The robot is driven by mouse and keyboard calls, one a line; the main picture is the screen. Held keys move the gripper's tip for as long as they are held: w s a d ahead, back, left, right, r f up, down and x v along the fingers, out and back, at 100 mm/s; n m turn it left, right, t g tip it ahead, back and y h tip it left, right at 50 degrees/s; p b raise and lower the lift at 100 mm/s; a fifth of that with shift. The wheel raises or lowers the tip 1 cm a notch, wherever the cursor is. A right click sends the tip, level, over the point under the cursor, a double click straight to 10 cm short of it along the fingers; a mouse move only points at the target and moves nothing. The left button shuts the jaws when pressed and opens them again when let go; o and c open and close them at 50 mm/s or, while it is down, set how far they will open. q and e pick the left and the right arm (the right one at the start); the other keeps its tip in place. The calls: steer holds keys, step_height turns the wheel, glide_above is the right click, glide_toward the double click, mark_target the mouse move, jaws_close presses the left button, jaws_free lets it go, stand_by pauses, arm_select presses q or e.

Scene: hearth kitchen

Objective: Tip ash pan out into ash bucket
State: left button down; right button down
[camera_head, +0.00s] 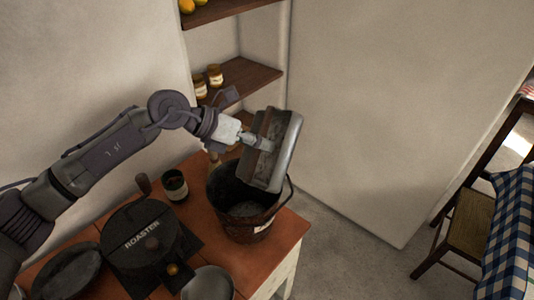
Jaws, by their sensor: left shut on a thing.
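The ash pan (284,152) is a grey metal tray, tilted steeply on its side above the ash bucket. My left gripper (251,139) is shut on the pan's handle side and holds it up from the left. The ash bucket (232,222) is dark, with a raised wire handle and a pale label, and stands on the red-brown table near its right end. Its open mouth shows grey matter inside. The pan's lower end overlaps the bucket's right rim in the picture; I cannot tell whether they touch. My right gripper is not in view.
On the table (293,229) stand a black roaster (140,240), a small dark tin (174,186) and a round metal dish (208,284). Shelves with jars (215,76) are behind my arm. A chair (468,222) and a checked cloth (510,235) are at right.

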arm_select(q)
steer(key=a+h+b, duration=0.1)
steer(key=b, duration=0.2)
steer(key=shift+s+a+r+h, duration=0.1)
steer(key=shift+a+r+h, duration=0.05)
steer(key=shift+h, duration=0.15)
steer(key=shift+a+r+h+b, duration=0.2)
steer(key=shift+r+h+b, duration=0.1)
steer(key=shift+r+b, duration=0.05)
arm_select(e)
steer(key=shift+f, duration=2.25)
